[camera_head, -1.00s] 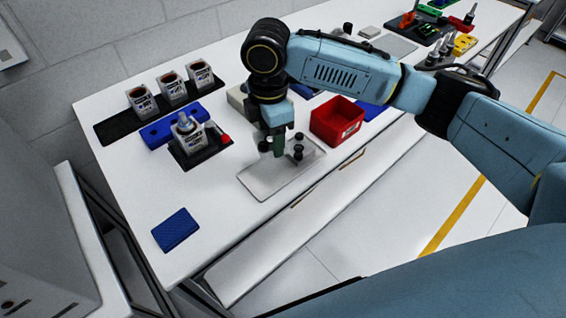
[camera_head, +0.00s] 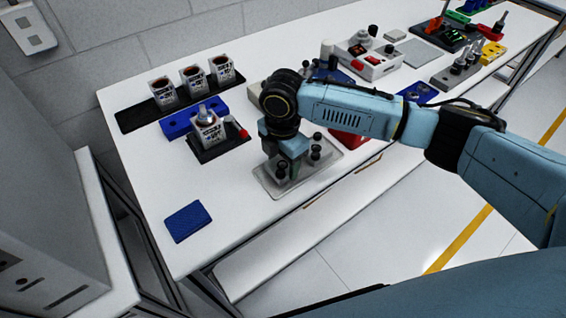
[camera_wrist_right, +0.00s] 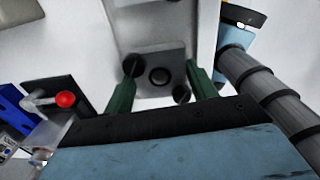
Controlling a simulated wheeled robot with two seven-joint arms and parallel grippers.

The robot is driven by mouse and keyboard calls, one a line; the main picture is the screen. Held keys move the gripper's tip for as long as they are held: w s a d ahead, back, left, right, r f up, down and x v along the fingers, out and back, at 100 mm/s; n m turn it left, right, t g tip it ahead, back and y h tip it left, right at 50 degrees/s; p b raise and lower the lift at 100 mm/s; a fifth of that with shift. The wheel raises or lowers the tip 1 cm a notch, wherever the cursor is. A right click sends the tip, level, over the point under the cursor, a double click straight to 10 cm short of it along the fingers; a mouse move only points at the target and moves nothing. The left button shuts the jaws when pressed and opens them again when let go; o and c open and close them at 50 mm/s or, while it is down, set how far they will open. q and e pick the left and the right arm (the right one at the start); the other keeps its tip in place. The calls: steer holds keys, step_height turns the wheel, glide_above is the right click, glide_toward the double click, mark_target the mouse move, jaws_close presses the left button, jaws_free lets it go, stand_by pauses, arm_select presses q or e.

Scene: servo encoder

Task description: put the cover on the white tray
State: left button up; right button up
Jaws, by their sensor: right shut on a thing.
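The white tray (camera_head: 270,184), a shallow pale tray, lies near the table's front edge. My right gripper (camera_head: 292,160) points down over it. In the right wrist view its two green fingers (camera_wrist_right: 160,84) are closed on opposite sides of a grey square piece, which looks like the cover (camera_wrist_right: 158,54). A dark disc lies at its middle, and dark slotted heads show beside the fingertips. In the head view the hand hides most of the piece, and dark knobs (camera_head: 315,153) show beside it. I cannot tell whether the cover touches the tray. My left gripper is out of view.
A red box (camera_head: 346,147) is partly behind my right arm. A dark stand with a motor (camera_head: 208,132) and a red knob stands to the left, near a blue block (camera_head: 178,124). A blue mat (camera_head: 188,221) lies front left, with bare table around it.

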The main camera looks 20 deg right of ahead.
steer(key=shift+f, duration=0.45)
steer(key=shift+f, duration=0.15)
steer(key=o, duration=1.5)
steer(key=shift+c, duration=0.2)
step_height(320, 180, up, 12)
steer(key=p, duration=0.1)
